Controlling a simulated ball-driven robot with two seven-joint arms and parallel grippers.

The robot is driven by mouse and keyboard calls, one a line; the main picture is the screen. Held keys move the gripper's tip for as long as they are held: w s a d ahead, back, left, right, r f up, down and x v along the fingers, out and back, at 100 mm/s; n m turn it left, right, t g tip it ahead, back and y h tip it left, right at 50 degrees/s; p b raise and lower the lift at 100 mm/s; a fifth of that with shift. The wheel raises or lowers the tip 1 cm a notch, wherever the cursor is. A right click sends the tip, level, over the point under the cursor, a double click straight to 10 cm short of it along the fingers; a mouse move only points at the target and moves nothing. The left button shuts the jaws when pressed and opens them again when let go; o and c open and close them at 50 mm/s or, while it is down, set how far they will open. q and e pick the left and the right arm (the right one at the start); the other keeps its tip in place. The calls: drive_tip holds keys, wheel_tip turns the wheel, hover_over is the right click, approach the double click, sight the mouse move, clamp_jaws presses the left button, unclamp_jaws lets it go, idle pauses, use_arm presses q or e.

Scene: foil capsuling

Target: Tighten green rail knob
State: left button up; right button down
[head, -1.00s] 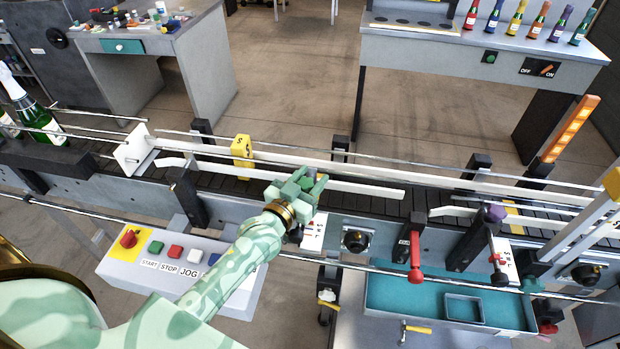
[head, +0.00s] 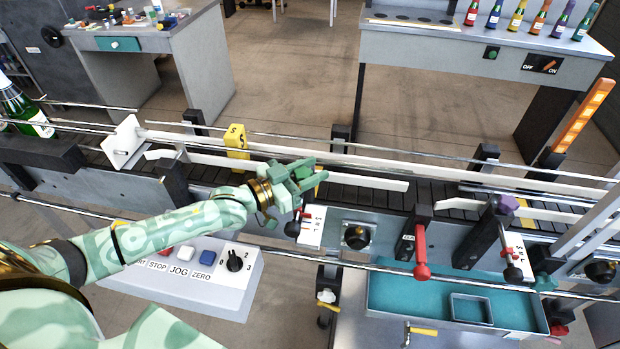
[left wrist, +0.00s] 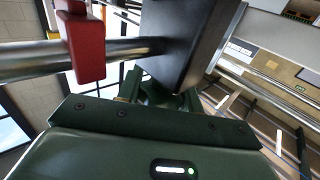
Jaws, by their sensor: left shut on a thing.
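My left gripper (head: 308,178) is at the near side of the conveyor, above a white scale plate (head: 311,228). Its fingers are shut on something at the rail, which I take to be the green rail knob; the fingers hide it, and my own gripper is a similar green. In the left wrist view my gripper (left wrist: 165,98) reaches up beside a black block (left wrist: 185,40), and the held part cannot be made out. My right gripper is not in view.
White guide rails (head: 365,181) run along the dark conveyor. A red-handled lever (head: 421,255) and a black knob (head: 355,237) are right of my gripper. The control panel (head: 215,290) lies below my forearm. A teal tray (head: 400,293) is at lower right.

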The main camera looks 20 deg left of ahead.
use_arm(q)
drive_tip(key=m+g+h+b, duration=0.2)
drive_tip(key=h+b, duration=0.1)
drive_tip(key=m+g+h+b, duration=0.1)
drive_tip(key=b, duration=0.1)
drive_tip(key=shift+d+f+m+g, duration=0.1)
drive_tip(key=shift+f+m+g, duration=0.2)
drive_tip(key=shift+m+g, duration=0.1)
drive_tip(key=shift+s+d+r+m+g+h+b, duration=0.1)
drive_tip(key=shift+s+m+g+h+b, duration=0.1)
drive_tip(key=shift+m+g+h+b, duration=0.8)
drive_tip(key=shift+s+d+r+m+g+h+b, duration=0.2)
drive_tip(key=shift+m+g+h, duration=0.35)
drive_tip(key=shift+g, duration=0.55)
drive_tip(key=shift+s+a+m+g+h+b, duration=0.1)
drive_tip(key=shift+m+g+h+b, duration=0.2)
drive_tip(key=shift+m+g, duration=0.65)
drive_tip(key=shift+d+r+g, duration=0.1)
drive_tip(key=shift+g, duration=0.35)
drive_tip(key=o, duration=1)
drive_tip(key=v, duration=0.7)
drive_tip(key=shift+a, duration=0.25)
